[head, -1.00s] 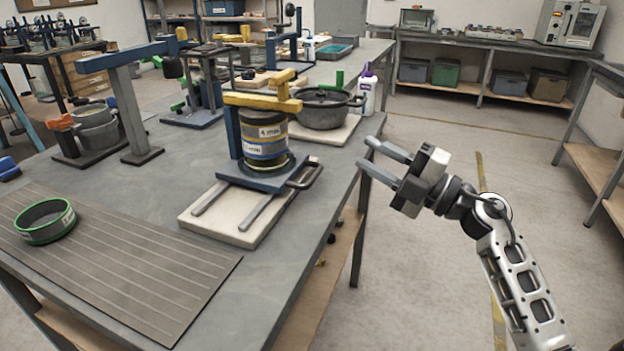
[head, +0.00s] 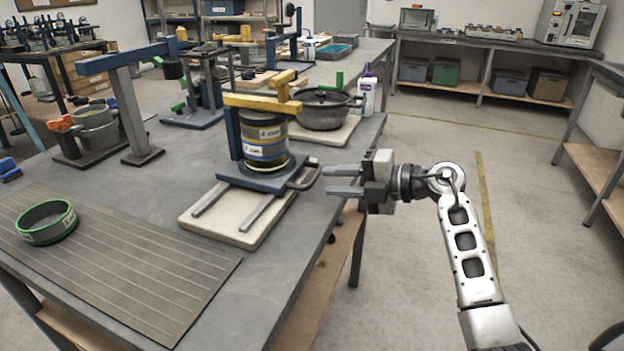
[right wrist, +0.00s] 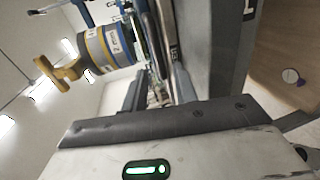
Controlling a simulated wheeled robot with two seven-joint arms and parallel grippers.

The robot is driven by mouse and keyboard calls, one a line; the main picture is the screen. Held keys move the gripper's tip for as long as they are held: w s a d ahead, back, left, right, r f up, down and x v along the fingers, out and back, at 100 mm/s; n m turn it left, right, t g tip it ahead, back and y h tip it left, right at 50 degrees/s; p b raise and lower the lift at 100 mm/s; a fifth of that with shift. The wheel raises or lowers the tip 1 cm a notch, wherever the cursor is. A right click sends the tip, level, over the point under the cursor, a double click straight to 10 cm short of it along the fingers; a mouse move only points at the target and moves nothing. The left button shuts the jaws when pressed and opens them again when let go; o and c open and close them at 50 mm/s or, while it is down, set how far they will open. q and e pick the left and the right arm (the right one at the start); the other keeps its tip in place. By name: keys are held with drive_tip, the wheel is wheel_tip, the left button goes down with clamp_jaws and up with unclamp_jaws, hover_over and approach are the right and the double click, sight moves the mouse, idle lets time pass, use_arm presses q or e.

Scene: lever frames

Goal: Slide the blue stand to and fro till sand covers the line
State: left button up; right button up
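The blue stand (head: 233,135) sits on two rails over a pale board on the bench. Its blue base plate has a dark loop handle (head: 304,180) on the right side. A dark labelled cylinder (head: 265,150) stands on the plate under a yellow clamp bar (head: 262,103). The cylinder also shows in the right wrist view (right wrist: 108,48). No sand or line can be made out. My right gripper (head: 326,181) is open and level, its fingertips just right of the handle; I cannot tell whether they touch it. My left gripper is out of view.
A black lidded pot (head: 323,110) and a white bottle (head: 367,92) stand behind the stand. A green-rimmed sieve (head: 47,222) lies on a ribbed mat (head: 130,285) at the left front. The bench's right edge (head: 318,235) runs below my right gripper. The floor to the right is clear.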

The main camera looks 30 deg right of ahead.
sight(312, 178)
drive_tip(key=x, duration=0.5)
drive_tip(key=shift+w+a+f, duration=0.1)
drive_tip(key=shift+w+a, duration=0.1)
drive_tip(key=shift+w, duration=0.05)
clamp_jaws()
